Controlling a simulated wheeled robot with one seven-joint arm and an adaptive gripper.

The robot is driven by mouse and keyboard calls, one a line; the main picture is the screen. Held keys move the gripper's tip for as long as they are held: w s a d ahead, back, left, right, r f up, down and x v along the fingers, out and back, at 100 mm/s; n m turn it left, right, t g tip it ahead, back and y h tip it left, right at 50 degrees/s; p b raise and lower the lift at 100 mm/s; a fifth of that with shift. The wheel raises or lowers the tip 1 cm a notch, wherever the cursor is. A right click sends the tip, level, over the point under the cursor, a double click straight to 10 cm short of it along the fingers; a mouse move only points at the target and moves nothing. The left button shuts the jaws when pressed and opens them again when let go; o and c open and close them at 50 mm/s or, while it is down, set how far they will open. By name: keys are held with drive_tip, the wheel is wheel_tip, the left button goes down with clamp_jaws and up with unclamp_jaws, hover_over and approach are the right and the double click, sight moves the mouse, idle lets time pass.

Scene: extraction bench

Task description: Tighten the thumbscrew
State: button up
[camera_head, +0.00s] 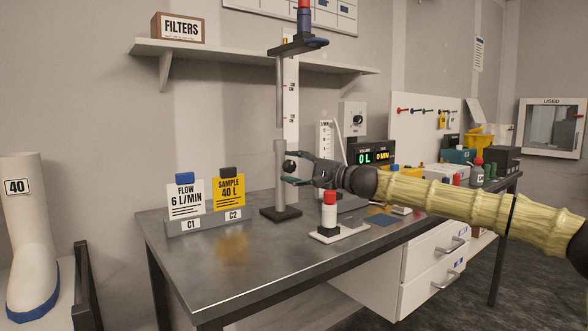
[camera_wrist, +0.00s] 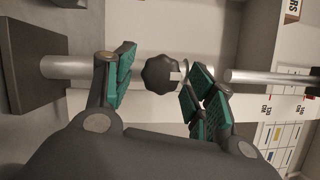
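The thumbscrew (camera_wrist: 160,74) is a dark lobed knob with a pale mark on its right edge in the wrist view. It sits on the side of the grey metal stand column (camera_head: 280,163) and shows in the head view as a small black knob (camera_head: 290,166). My gripper (camera_wrist: 155,82) is open, with green finger pads on both sides of the knob. No contact between pads and knob is visible. In the head view my gripper (camera_head: 285,168) reaches the column from the right. The stand's dark base (camera_head: 281,213) rests on the bench.
Cards in a holder (camera_head: 206,221) stand left of the column. A red-capped white cylinder (camera_head: 329,211) stands on a small plate right of it, below my arm. A shelf (camera_head: 230,52) is behind. The front left of the metal bench (camera_head: 235,262) is clear.

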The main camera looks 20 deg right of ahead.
drive_tip(key=shift+a, duration=0.15)
drive_tip(key=r+v, duration=0.1)
drive_tip(key=v, duration=1.1)
drive_tip(key=shift+f, duration=0.35)
